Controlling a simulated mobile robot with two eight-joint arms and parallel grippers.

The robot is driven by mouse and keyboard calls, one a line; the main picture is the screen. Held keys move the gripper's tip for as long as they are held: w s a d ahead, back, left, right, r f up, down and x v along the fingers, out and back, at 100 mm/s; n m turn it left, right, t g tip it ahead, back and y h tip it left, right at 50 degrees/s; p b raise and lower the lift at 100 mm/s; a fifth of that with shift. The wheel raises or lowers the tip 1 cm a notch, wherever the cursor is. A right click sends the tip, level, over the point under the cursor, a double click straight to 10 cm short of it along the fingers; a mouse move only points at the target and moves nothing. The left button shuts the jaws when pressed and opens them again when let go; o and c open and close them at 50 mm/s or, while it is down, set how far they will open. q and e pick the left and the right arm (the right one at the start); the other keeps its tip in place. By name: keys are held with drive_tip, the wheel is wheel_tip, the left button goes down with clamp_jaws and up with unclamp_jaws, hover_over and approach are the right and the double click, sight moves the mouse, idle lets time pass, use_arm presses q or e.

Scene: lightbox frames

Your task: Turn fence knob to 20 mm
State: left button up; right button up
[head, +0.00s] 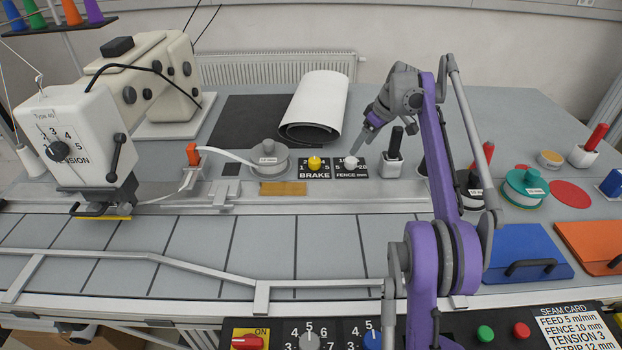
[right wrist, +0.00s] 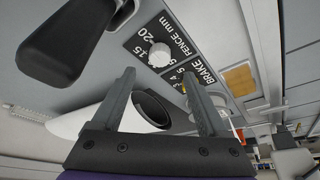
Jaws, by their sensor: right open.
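The white fence knob (head: 350,163) sits on a black plate marked "FENCE mm", to the right of the yellow brake knob (head: 314,163). My right gripper (head: 358,143) is above and just behind the fence knob, pointing down at it. In the right wrist view the gripper (right wrist: 161,78) is open and empty, and the fence knob (right wrist: 159,55) shows beyond the fingertips, roughly between them. The numbers 15 and 20 are readable beside the knob there. Whether the fingers touch the knob, and where its pointer stands, I cannot tell. My left gripper is not in view.
A black-handled block (head: 391,163) stands close right of the fence knob. A white roll (head: 318,105) lies behind it and a grey tape reel (head: 269,158) stands to the left. The seam card (head: 578,330) at front right reads "FENCE 10 mm".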

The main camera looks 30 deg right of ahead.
drive_tip(key=s+a+r+m+p, duration=0.1)
drive_tip(key=s+a+r+p, duration=0.15)
drive_tip(key=a, duration=0.35)
drive_tip(key=s+a+r+p, duration=0.1)
drive_tip(key=a+r, duration=0.3)
drive_tip(key=a, duration=0.2)
use_arm(q)
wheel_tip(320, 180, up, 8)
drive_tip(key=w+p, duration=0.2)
drive_tip(key=p, duration=0.1)
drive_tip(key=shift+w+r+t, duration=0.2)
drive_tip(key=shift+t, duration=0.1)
use_arm(e)
drive_tip(key=s+a+f+m+h, duration=0.1)
drive_tip(key=s+a, duration=0.8)
drive_tip(key=a, duration=0.3)
drive_tip(key=shift+t, duration=0.3)
drive_tip(key=shift+f, duration=0.1)
